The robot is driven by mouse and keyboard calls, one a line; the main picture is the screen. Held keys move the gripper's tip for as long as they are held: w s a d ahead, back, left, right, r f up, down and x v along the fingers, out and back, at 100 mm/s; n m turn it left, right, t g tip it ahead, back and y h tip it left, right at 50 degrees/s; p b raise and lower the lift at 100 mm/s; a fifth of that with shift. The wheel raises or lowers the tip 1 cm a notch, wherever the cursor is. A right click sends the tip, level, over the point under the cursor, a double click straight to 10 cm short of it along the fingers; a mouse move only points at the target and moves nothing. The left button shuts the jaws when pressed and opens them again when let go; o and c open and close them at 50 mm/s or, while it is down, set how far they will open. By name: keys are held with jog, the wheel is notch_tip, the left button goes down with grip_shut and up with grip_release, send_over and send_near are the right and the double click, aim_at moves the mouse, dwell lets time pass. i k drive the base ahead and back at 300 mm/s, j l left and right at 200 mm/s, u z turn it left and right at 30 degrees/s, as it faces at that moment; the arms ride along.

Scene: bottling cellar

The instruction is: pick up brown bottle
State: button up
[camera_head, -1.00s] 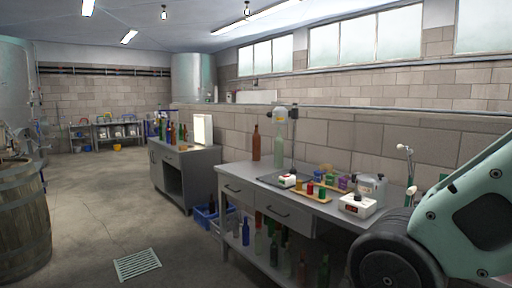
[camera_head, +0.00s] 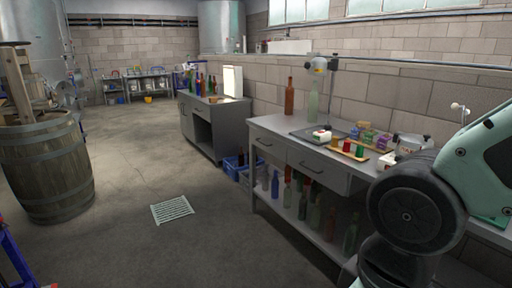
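A brown bottle (camera_head: 289,96) stands upright at the far left end of the grey workbench (camera_head: 268,125), against the block wall. A pale clear-green bottle (camera_head: 312,104) stands just right of it. Several more bottles stand on the bench's lower shelf, among them a reddish-brown one (camera_head: 303,206), partly hidden in shadow. My arm fills the right edge of the view. My gripper is out of the picture, and nothing shows whether it holds anything.
A stand with a white head (camera_head: 320,64), a wooden tray (camera_head: 349,152) of small coloured items and a white device crowd the bench top. A second cabinet (camera_head: 216,128) with bottles, blue crates (camera_head: 231,165) and a barrel (camera_head: 47,170) stand around. The floor around the drain grate (camera_head: 172,209) is clear.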

aim_at(289, 91)
jog(key=i+j+u, duration=0.3)
jog(key=i, duration=0.6)
jog(key=i+u, duration=0.25)
jog(key=i, duration=2.7)
jog(key=i+z, duration=0.25)
jog(key=i, duration=0.2)
jog(key=i+j+z, duration=0.3)
jog(key=i, duration=0.2)
jog(key=i+j+z, duration=0.25)
jog(key=i, duration=0.2)
